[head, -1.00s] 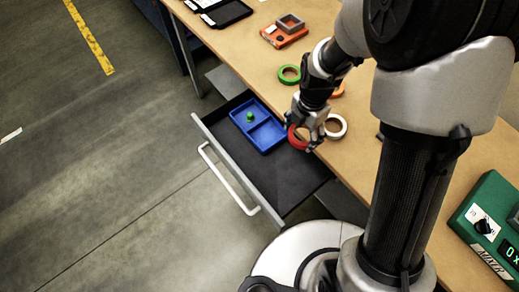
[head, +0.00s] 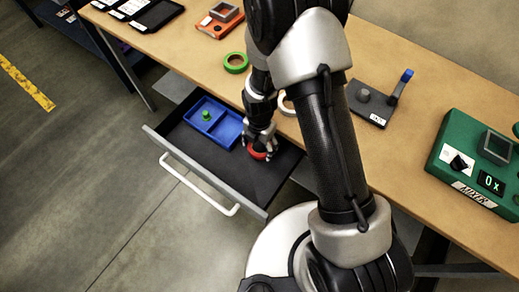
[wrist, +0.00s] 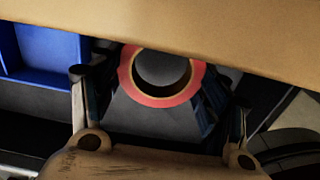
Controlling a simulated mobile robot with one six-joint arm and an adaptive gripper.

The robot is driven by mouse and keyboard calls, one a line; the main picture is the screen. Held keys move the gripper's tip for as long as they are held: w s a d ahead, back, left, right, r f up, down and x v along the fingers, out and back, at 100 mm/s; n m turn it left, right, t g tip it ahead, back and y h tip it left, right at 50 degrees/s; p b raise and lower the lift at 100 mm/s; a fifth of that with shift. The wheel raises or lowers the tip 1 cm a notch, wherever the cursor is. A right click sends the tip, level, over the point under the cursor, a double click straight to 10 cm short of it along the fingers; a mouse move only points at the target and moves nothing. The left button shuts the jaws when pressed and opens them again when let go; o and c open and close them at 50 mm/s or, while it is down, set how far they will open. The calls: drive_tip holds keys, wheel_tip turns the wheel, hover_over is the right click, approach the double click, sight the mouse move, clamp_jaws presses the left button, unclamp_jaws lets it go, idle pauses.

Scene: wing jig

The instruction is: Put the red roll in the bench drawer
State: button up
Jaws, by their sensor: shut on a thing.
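The red roll (head: 258,156) is a ring of tape held in my gripper (head: 261,146), which is shut on it. The roll also shows in the wrist view (wrist: 156,101), between the fingers, its top partly cut off by the bench edge. The bench drawer (head: 268,181) is pulled out, with a dark floor and a white handle. In the head view, my gripper and the roll are over the right part of the drawer. I cannot tell whether the roll touches the drawer floor.
A blue tray (head: 220,138) with a small green thing (head: 206,115) lies in the drawer's left part. The bench top (head: 410,85) overhangs the drawer's rear. A green roll (head: 236,63) and a partly hidden white roll (head: 287,104) lie on the bench. The drawer floor's right end looks clear.

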sight(259, 150)
drive_tip(key=shift+f+b, duration=0.45)
drive_tip(key=shift+f, duration=1.25)
drive_tip(key=shift+f, duration=0.2)
drive_tip(key=o, duration=1.1)
drive_tip(key=shift+c, duration=0.2)
drive_tip(key=shift+r, duration=0.1)
